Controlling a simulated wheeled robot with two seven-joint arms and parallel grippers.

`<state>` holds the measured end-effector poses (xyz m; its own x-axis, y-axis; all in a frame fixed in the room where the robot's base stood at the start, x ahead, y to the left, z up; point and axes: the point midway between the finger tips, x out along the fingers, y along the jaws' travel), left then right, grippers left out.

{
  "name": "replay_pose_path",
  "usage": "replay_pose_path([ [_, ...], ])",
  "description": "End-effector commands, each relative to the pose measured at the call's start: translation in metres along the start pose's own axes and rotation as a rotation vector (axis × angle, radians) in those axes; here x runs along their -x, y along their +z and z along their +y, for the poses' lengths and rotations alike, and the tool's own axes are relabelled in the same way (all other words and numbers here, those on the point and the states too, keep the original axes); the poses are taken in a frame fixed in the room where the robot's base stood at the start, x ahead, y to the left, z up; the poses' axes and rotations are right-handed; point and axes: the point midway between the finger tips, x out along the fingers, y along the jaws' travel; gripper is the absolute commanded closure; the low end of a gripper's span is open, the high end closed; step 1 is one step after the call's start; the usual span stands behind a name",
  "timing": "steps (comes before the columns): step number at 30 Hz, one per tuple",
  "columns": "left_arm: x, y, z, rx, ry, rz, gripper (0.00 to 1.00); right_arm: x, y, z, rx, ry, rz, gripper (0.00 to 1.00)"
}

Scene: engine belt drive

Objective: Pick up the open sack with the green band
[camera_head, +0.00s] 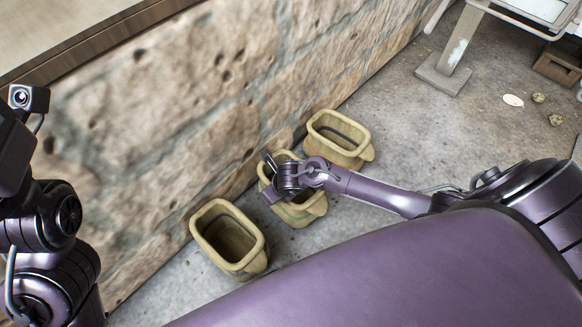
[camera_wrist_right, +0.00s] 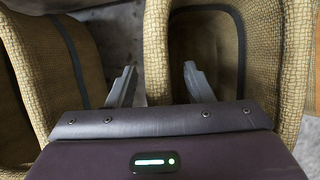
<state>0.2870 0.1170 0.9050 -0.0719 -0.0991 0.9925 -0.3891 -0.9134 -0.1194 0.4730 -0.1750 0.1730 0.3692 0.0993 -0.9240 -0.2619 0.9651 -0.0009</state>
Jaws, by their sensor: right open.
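Three open woven tan sacks stand on the floor along the stone wall: a near sack (camera_head: 259,262), a middle sack (camera_head: 306,215) and a far sack (camera_head: 345,157). The middle one shows a faint greenish band, partly hidden by my right arm; band colours are hard to tell. My right gripper (camera_head: 270,178) is at the middle sack's rim. In the right wrist view my right gripper (camera_wrist_right: 160,86) is open, with the near rim wall of the right-hand sack (camera_wrist_right: 155,45) between its fingers. One finger is inside that sack's mouth. My left gripper's fingers are out of view.
The stone wall (camera_head: 150,110) rises close behind the sacks. Another sack (camera_wrist_right: 75,40) stands close on the left in the right wrist view, with a narrow gap of floor between. Open concrete floor (camera_head: 420,130) lies to the right, with a metal stand (camera_head: 455,60) beyond.

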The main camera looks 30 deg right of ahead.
Motion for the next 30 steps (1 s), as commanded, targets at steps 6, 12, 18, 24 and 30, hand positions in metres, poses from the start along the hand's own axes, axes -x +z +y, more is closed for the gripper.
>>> replay_pose_path([
  [6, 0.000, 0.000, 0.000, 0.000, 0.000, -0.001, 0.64, 0.000, 0.000, 0.000, 0.000, 0.000, 0.000, 0.75],
  [12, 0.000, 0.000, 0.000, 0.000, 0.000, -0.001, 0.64, 0.000, 0.000, 0.000, 0.000, 0.000, 0.000, 1.00],
  [18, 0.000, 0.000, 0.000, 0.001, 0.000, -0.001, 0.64, 0.000, 0.000, 0.000, 0.000, 0.001, -0.001, 1.00],
  [24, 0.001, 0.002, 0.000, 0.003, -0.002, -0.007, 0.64, 0.001, 0.001, 0.001, 0.000, 0.003, -0.001, 1.00],
  [30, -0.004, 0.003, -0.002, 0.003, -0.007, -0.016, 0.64, 0.014, 0.007, 0.000, 0.001, 0.002, -0.003, 1.00],
])
